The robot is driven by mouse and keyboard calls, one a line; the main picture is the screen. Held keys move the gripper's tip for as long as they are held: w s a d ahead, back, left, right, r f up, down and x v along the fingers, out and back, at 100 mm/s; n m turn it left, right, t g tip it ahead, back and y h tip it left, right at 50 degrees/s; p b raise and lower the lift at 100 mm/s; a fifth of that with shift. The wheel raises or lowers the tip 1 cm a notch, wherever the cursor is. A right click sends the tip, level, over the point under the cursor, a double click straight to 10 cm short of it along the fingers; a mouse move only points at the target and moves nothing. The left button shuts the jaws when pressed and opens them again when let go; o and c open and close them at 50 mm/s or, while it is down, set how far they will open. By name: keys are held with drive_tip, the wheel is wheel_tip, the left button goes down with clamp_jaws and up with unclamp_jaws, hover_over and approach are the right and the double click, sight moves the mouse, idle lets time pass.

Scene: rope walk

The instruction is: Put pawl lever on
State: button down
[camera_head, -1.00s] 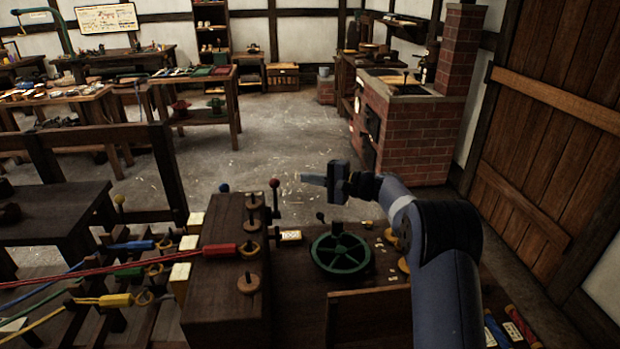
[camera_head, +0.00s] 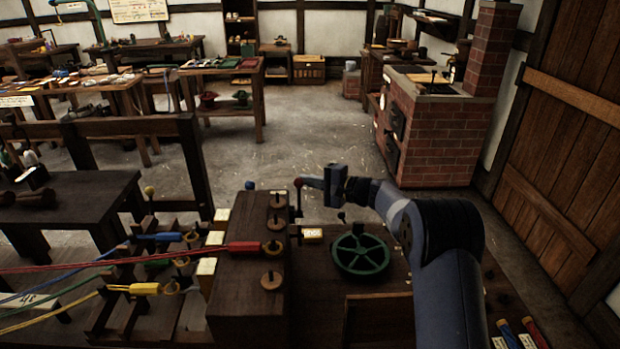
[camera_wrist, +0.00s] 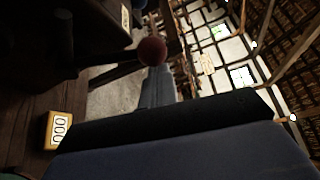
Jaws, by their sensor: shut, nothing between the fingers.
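A lever with a red ball knob (camera_head: 298,183) stands upright at the right side of the dark wooden box (camera_head: 245,290). A second, small black-knobbed lever (camera_head: 341,215) stands by the green spoked wheel (camera_head: 361,252). I cannot tell from any label which one is the pawl lever. My gripper (camera_head: 308,183) is shut and empty, its tips pointing left right at the red knob. In the wrist view the red knob (camera_wrist: 152,51) is just beyond the grey fingers (camera_wrist: 158,88). I cannot tell whether they touch.
Coloured ropes with red (camera_head: 243,248), blue and yellow holders run in from the left. A brick stove (camera_head: 440,140) stands further back; the floor before it is clear.

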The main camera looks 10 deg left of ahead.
sight(299, 182)
drive_tip(key=shift+s+f+b, duration=0.1)
drive_tip(key=shift+s+b, duration=0.05)
drive_tip(key=shift+b, duration=0.85)
drive_tip(key=shift+d+b, duration=0.1)
drive_tip(key=shift+b, duration=0.25)
drive_tip(key=shift+s+r+n+y+b, duration=0.2)
drive_tip(key=shift+n+y+b, duration=0.15)
drive_tip(key=shift+b, duration=0.25)
drive_tip(key=b, duration=0.2)
drive_tip(key=shift+s+f+n+b, duration=0.1)
drive_tip(key=shift+s+n+b, duration=0.05)
drive_tip(key=shift+n+b, duration=0.15)
drive_tip(key=s+b, duration=0.1)
drive_tip(key=b, duration=0.3)
drive_tip(key=s+n+y+b, duration=0.1)
drive_tip(key=b, duration=0.3)
drive_tip(key=s+d+r+n+b, duration=0.1)
drive_tip(key=b, duration=0.3)
drive_tip(key=shift+n+t+y, duration=0.25)
drive_tip(key=shift+t, duration=0.05)
drive_tip(key=shift+s+d+r+b, duration=0.1)
drive_tip(key=shift+s+b, duration=0.45)
drive_tip(key=shift+b, duration=0.25)
drive_tip(key=shift+s+d+r+b, duration=0.1)
drive_tip(key=shift+s+b, duration=0.4)
drive_tip(key=shift+b, duration=0.3)
